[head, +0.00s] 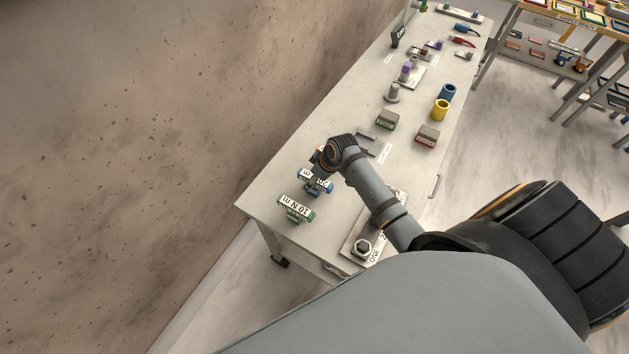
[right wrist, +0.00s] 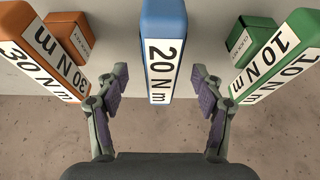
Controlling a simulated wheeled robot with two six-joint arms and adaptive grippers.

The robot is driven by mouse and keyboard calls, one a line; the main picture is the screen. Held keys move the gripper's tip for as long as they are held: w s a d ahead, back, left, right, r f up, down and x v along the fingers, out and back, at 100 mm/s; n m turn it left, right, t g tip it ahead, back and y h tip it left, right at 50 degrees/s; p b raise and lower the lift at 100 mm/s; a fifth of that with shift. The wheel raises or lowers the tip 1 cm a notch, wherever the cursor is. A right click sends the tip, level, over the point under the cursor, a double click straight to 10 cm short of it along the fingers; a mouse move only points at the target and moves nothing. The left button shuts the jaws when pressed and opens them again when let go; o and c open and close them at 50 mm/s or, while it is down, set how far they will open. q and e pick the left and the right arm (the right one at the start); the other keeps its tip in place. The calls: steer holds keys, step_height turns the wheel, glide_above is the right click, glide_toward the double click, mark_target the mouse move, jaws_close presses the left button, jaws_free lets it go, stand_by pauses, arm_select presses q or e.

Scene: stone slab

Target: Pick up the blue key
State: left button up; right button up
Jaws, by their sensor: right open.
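The blue key (right wrist: 160,45), marked "20 N m", stands in the middle of the right wrist view, between my right gripper's fingers. My right gripper (right wrist: 159,76) is open, with one finger on each side of the blue key and a gap to both. In the head view the blue key (head: 316,186) is near the left end of the bench, partly covered by my right arm. My left gripper is not in view.
An orange key (right wrist: 45,58) marked "30 N m" and a green key (right wrist: 278,60) marked "10 N m" flank the blue one closely. The green key also shows in the head view (head: 296,208). A plate with a hex nut (head: 363,247) lies nearby. A wall borders the bench.

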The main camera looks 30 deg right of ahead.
step_height(320, 180, down, 2)
steer(key=shift+w+a+f+p, duration=0.1)
steer(key=shift+p, duration=0.25)
steer(key=shift+x, duration=0.75)
steer(key=c, duration=1.1)
steer(key=shift+c, duration=1.3)
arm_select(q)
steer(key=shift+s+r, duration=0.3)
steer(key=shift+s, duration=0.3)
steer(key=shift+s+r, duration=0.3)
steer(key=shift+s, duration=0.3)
arm_select(e)
jaws_close()
